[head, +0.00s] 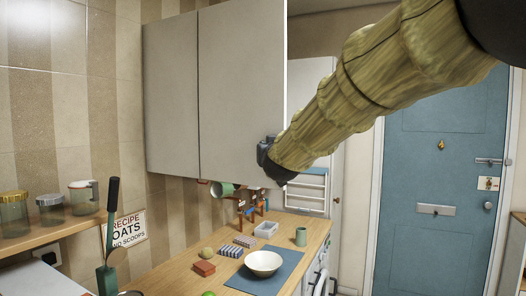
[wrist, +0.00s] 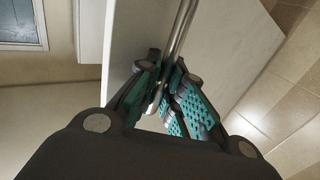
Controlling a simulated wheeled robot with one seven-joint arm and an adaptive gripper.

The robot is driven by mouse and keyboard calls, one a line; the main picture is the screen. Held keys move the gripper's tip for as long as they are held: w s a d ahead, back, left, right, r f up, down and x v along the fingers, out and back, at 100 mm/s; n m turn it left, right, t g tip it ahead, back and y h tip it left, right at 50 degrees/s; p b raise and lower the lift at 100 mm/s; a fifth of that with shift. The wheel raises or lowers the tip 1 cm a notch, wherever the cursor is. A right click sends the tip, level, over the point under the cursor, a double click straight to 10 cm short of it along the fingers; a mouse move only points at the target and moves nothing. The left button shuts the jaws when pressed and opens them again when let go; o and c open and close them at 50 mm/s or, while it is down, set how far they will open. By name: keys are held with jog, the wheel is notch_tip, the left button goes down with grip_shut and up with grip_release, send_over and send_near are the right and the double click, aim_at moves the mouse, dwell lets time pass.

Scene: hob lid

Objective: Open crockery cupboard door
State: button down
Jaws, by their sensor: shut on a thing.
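A pale grey wall cupboard shows in the head view with a left door (head: 172,95) and a right door (head: 240,85); both look closed there. My gripper (head: 268,158) is at the lower right of the right door, mostly hidden behind my own arm and wrist. In the wrist view, my gripper (wrist: 168,85) has its teal-padded fingers shut on a metal bar handle (wrist: 184,28). The handle runs along a pale door panel (wrist: 235,45). The head view hides the handle.
Below is a wooden worktop (head: 290,222) with a white bowl (head: 263,263) on a blue mat (head: 285,267), a green cup (head: 301,236) and small blocks. Mugs (head: 221,189) hang under the cupboard. A shelf with jars (head: 50,208) is at left. A blue door (head: 435,150) stands at right.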

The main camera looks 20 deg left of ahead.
jog(key=shift+s, duration=0.2)
dwell(0.3)
jog(key=c, duration=1.7)
grip_release()
jog(key=shift+w+d, duration=0.1)
jog(key=shift+d, duration=0.05)
jog(key=shift+o, duration=0.8)
jog(key=shift+d, duration=0.15)
jog(key=shift+a, duration=0.2)
jog(key=v, duration=1.2)
